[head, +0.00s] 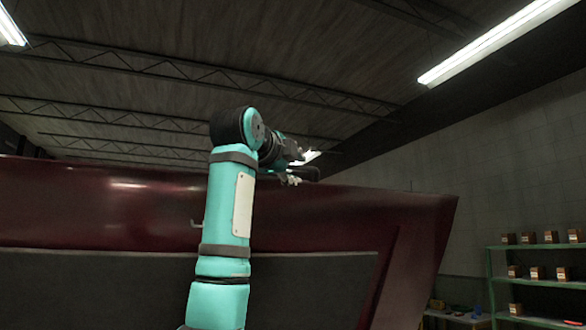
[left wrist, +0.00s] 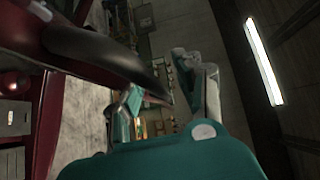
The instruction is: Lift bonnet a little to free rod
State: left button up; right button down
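The dark red bonnet (head: 140,199) stands raised across the head view, with a grey panel on its near face. My left gripper (head: 292,180) is at the end of the teal arm, by the bonnet's upper edge. In the left wrist view the bonnet (left wrist: 95,50) crosses the upper left, and its dark rounded edge ends left of my gripper fingers (left wrist: 198,82). I see no clear grip on it, and whether the fingers are open or shut is unclear. A small pale bent piece (head: 197,224) sticks out beside the arm. I cannot make out the rod. My right gripper is not in view.
Green shelves (head: 535,283) with several small brown boxes stand at the right by a pale block wall (head: 510,190). Roof trusses and strip lights (head: 495,42) are overhead. The space right of the bonnet looks open.

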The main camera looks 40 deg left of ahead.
pick_arm(q)
jog(key=v, duration=1.2)
jog(key=shift+f, duration=0.1)
dwell(0.4)
